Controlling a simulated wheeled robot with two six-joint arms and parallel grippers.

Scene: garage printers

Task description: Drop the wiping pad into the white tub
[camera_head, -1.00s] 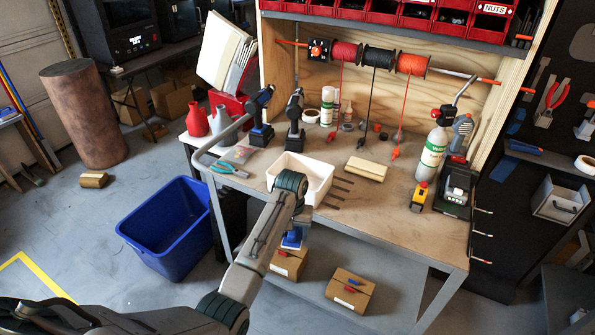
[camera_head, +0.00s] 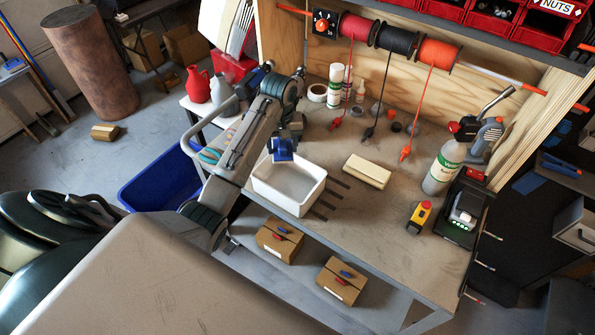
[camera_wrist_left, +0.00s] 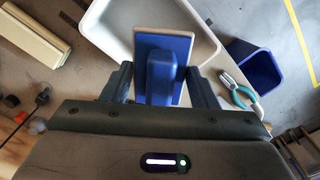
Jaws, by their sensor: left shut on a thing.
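The wiping pad (camera_head: 282,149), blue with a pale edge, is held in my left gripper (camera_head: 285,135). In the left wrist view the pad (camera_wrist_left: 163,68) sits between the two fingers of my left gripper (camera_wrist_left: 163,85). The white tub (camera_head: 288,185) stands on the workbench near its front edge. In the head view the pad appears at the tub's back rim; its height above the tub is hard to tell. In the wrist view the pad overlaps the tub's floor, and the tub (camera_wrist_left: 205,50) shows on both sides of it. My right gripper is not seen.
A cream block (camera_head: 367,171) lies on the bench (camera_head: 335,225) right of the tub. A blue bin (camera_head: 160,180) stands on the floor at left. Teal-handled pliers (camera_wrist_left: 238,92) lie near the tub.

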